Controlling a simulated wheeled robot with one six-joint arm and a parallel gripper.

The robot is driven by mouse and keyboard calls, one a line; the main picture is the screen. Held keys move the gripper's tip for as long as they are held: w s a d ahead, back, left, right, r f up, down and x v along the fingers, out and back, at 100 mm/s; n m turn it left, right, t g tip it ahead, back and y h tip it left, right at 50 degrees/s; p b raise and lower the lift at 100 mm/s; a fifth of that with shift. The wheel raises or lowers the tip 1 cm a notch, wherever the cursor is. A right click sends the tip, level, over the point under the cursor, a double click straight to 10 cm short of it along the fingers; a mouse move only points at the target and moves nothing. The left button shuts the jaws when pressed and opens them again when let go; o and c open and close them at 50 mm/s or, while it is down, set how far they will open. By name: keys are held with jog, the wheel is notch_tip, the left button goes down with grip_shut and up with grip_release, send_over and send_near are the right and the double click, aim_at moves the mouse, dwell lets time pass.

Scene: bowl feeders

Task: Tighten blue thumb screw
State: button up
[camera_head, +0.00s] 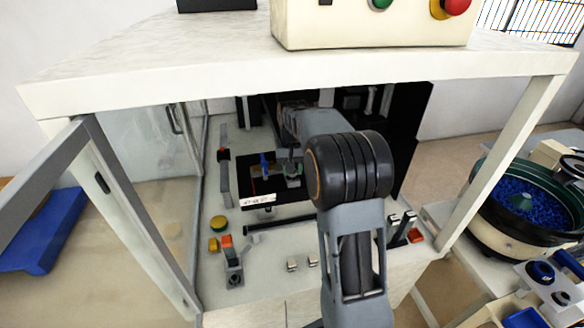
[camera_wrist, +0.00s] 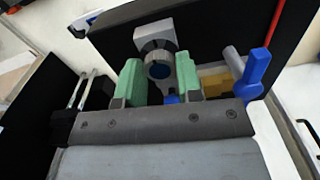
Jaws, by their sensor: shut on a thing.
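The screw sits on a grey metal block (camera_wrist: 154,36). In the head view my gripper (camera_head: 293,168) reaches into the enclosure, over a black plate (camera_head: 241,192). The screw cannot be made out there.
A blue lever-like part (camera_wrist: 257,72) stands close to the right finger in the wrist view; it also shows in the head view (camera_head: 264,162). Yellow and red buttons (camera_head: 219,222) stand at the front left. The enclosure's posts and top surround my arm. A bowl feeder (camera_head: 525,200) with blue parts stands right.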

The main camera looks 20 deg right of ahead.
jog(key=shift+m, duration=0.4)
jog(key=o, duration=0.9)
jog(key=shift+r, duration=0.15)
jog(key=shift+r, duration=3.65)
